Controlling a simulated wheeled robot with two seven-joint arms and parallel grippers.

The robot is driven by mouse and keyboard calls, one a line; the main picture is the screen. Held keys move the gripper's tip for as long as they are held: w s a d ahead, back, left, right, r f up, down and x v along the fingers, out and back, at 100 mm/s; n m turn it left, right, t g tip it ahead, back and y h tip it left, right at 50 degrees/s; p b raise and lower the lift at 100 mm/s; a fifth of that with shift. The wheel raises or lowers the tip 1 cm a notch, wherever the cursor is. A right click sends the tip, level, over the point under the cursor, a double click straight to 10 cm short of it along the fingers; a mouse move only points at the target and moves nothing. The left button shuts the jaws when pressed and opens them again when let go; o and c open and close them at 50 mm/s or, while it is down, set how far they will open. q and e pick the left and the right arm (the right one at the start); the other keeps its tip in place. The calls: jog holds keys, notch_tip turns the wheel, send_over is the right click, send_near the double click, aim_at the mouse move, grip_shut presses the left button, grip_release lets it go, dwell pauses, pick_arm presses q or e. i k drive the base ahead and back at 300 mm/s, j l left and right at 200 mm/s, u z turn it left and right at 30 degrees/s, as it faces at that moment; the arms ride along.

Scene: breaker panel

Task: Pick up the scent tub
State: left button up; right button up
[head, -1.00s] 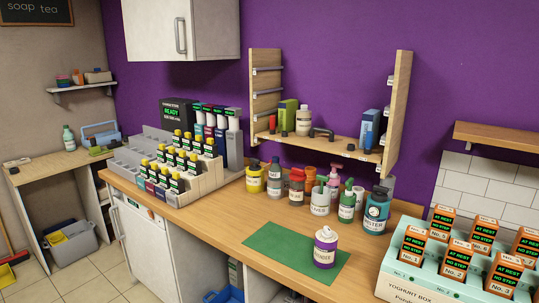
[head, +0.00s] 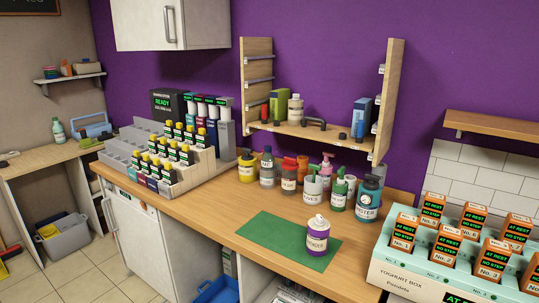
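A purple tub with a white top and a pale label (head: 318,238) stands upright on a green mat (head: 270,236) on the wooden counter. Its label is too small to read surely, so I cannot tell whether it is the scent tub. Behind it is a group of bottles and tubs, among them a yellow tub (head: 247,168), a white pot (head: 312,190), a green bottle (head: 338,193) and a teal bottle (head: 367,200). Neither of my grippers shows in the head view.
A stepped rack of yellow-capped bottles (head: 160,160) stands at the left of the counter. A pale box with orange-topped packs (head: 400,270) stands at the right. A wooden shelf unit (head: 310,133) hangs behind the bottles. The counter left of the mat is clear.

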aim_at(318, 240)
jog(key=l+z, duration=0.1)
jog(key=l, duration=0.35)
jog(key=i+l+z, duration=0.15)
jog(key=l, duration=0.25)
jog(key=l+z, duration=0.1)
jog(key=l, duration=0.35)
jog(key=i+l+z, duration=0.1)
jog(key=l, duration=0.3)
